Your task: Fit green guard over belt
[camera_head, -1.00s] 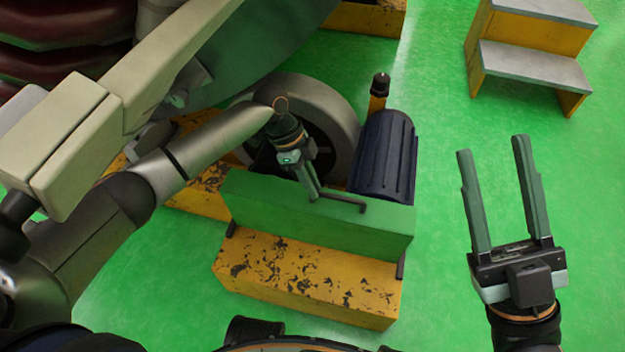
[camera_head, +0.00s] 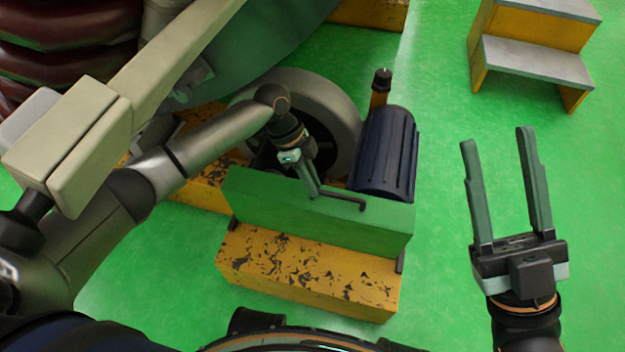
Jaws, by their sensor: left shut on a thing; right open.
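The green guard (camera_head: 290,212) is a long box-like cover with a dark bent handle (camera_head: 347,198) on its top. It sits at the near side of the grey wheel and the motor, above a worn yellow block. My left gripper (camera_head: 316,192) reaches down from the left and is shut on the handle. I cannot see the belt; the guard and my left arm cover that area. My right gripper (camera_head: 504,190) is open and empty, fingers pointing up the picture, over the green floor to the right of the guard.
A dark blue ribbed motor (camera_head: 385,155) stands behind the guard's right end, next to the large grey wheel (camera_head: 325,100). The worn yellow block (camera_head: 300,275) lies in front. Yellow steps with grey treads (camera_head: 535,62) stand at the upper right. Floor between is clear.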

